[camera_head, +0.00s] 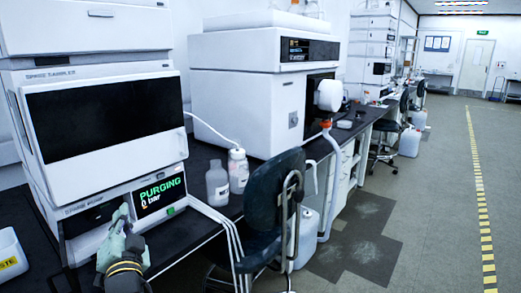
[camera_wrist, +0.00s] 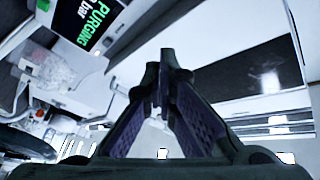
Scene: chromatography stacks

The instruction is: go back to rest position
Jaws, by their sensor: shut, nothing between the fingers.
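My gripper (camera_head: 123,212) is at the lower left of the head view, in front of the lower module of the near chromatography stack (camera_head: 108,155). Its fingers are up beside the display (camera_head: 160,194), which reads "PURGING" with "bar" below. In the wrist view my gripper (camera_wrist: 164,72) has its two dark fingers together at the tips, with nothing held between them. The display (camera_wrist: 90,22) shows there at the upper left, turned sideways. I cannot tell whether the fingertips touch the module.
A waste box (camera_head: 10,255) stands at the left. Two bottles (camera_head: 217,183) (camera_head: 238,171) stand on the dark bench right of the stack. Hoses (camera_head: 228,232) hang over the bench edge. A dark chair (camera_head: 272,195) is close by. The floor (camera_head: 425,190) at right is open.

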